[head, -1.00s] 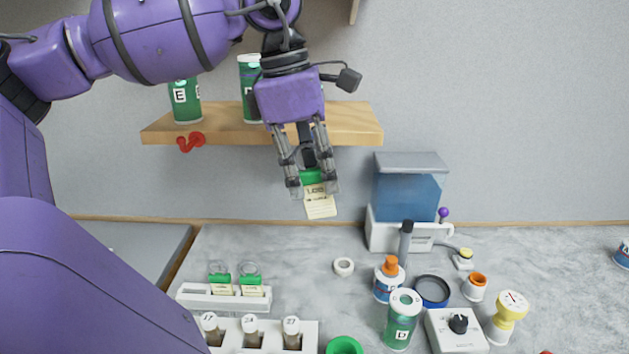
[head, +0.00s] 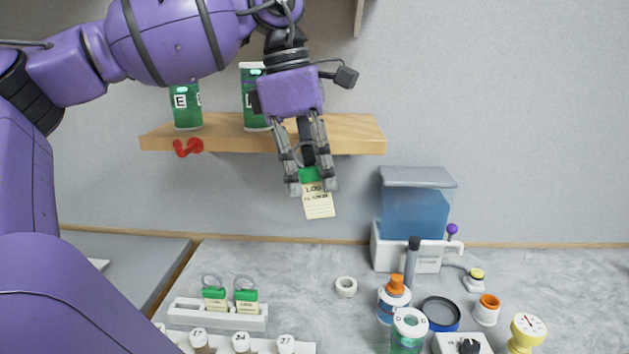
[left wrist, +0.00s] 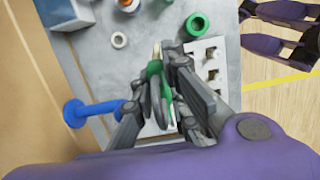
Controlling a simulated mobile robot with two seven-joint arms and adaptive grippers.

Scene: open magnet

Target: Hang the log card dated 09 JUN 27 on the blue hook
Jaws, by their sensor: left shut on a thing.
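My left gripper (head: 313,188) is shut on a log card (head: 319,205), gripping its green top. The cream card hangs below the fingers, in front of the wall and under the shelf's right part. LOG shows on it, but its date is too small to read surely. In the left wrist view the card (left wrist: 155,68) is nearly edge-on between the fingers (left wrist: 150,100). The blue hook (left wrist: 95,111) shows there, left of the fingers and apart from the card. The hook does not show in the head view.
A wooden shelf (head: 225,142) carries green canisters; a red hook (head: 188,148) is on its front. Two more green-topped cards (head: 214,298) (head: 246,300) stand in a white rack (head: 190,312). A blue tank (head: 415,208) and several bottles occupy the bench's right part.

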